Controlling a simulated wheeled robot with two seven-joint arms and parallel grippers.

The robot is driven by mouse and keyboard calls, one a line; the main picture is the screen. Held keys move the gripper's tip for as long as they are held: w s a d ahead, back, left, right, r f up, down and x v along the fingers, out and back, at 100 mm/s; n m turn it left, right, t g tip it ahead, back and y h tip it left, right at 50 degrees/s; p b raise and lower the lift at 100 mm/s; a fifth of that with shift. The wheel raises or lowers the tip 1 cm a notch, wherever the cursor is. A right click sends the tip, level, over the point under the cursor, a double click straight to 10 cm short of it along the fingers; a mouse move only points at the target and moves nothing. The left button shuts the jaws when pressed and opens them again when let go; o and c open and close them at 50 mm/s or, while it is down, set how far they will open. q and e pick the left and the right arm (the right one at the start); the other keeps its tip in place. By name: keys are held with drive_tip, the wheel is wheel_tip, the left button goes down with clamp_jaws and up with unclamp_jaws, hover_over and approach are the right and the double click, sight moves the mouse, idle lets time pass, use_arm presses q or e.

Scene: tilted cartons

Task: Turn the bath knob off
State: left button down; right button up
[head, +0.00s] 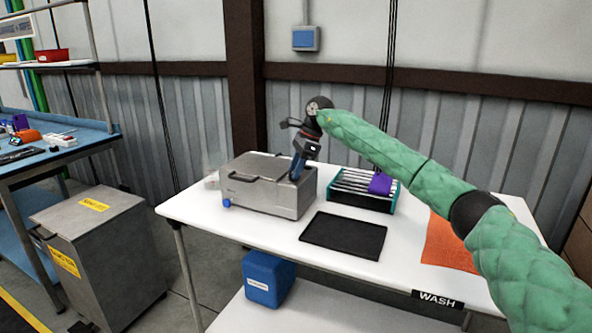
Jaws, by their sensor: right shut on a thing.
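The bath (268,198) is a grey metal box with a lid, standing on the left part of the white table. A small blue round part (227,203) sits low at its front left corner. My right gripper (295,176) points down at the right end of the bath's top, beside the lid. Its blue fingers are shut on a small part there, which the fingers hide. My left gripper is not in view.
A black mat (344,236) lies right of the bath. Behind it stands a teal-framed rack (345,203) with a purple thing (380,184). An orange cloth (448,246) lies at the right. A blue container (268,279) sits below the table (250,237). A grey bin (97,246) stands left.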

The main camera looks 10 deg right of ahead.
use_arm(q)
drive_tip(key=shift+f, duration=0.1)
use_arm(e)
drive_tip(key=shift+d, duration=0.1)
idle(0.3)
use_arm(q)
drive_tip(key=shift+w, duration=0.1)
use_arm(e)
drive_tip(key=o, duration=1)
drive_tip(key=shift+r, duration=0.1)
drive_tip(key=shift+d+r, duration=0.15)
drive_tip(key=shift+r, duration=0.05)
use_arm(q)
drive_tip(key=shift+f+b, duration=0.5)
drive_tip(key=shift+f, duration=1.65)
use_arm(e)
drive_tip(key=shift+v, duration=3.55)
drive_tip(key=shift+w, duration=0.1)
